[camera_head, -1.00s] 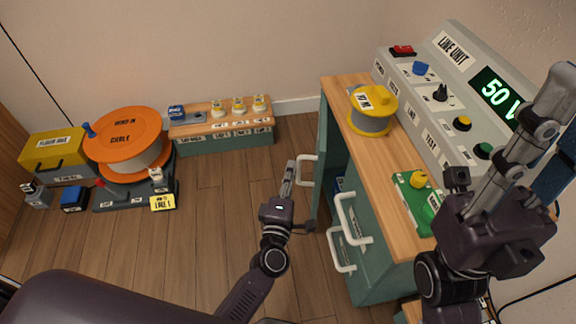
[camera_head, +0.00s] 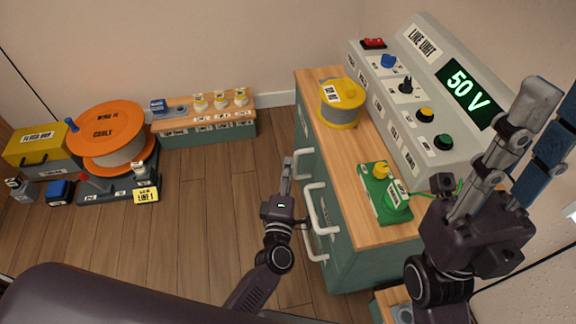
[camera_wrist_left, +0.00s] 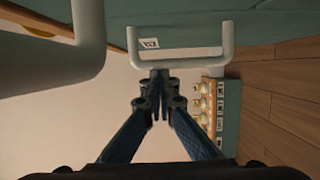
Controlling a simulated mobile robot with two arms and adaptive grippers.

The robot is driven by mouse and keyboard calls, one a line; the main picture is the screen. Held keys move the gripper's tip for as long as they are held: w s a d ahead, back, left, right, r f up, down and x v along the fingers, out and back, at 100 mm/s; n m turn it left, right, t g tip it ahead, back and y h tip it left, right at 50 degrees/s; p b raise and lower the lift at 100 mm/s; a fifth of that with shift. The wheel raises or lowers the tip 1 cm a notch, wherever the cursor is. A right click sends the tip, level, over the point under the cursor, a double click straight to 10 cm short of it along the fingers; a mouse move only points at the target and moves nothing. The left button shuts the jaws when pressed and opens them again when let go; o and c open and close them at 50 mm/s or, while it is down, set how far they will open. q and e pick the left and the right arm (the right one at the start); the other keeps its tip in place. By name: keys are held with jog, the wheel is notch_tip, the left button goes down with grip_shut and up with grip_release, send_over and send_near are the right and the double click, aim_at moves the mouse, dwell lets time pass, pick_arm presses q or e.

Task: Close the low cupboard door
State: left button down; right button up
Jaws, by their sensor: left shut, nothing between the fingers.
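The low cupboard (camera_head: 350,262) is teal with a wooden top. Its door (camera_head: 304,130) is on the far part of the front and looks flush or nearly flush; I cannot tell whether a small gap remains. The door has a pale handle (camera_head: 299,160). My left gripper (camera_head: 287,162) is shut and empty, right beside that handle. In the left wrist view its fingertips (camera_wrist_left: 155,76) are at the bar of a handle (camera_wrist_left: 180,57); contact is unclear. My right gripper (camera_head: 550,98) is open and empty, raised at the right above the cupboard's near end.
More pale handles (camera_head: 316,208) sit on the cupboard front. A yellow spool (camera_head: 341,112), a green box (camera_head: 375,197) and the line unit (camera_head: 425,95) stand on top. An orange cable reel (camera_head: 105,125) and a low bench (camera_head: 205,132) stand by the wall. Floor between is clear.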

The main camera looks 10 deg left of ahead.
pick_arm(q)
jog(key=d, duration=0.2)
jog(key=shift+d+r+m+h, duration=0.2)
jog(key=shift+d+m+h, duration=0.1)
jog(key=shift+d+h, duration=0.1)
jog(key=s+a, duration=0.2)
jog(key=s, duration=1)
jog(key=shift+f+y, duration=0.25)
jog(key=shift+y, duration=0.15)
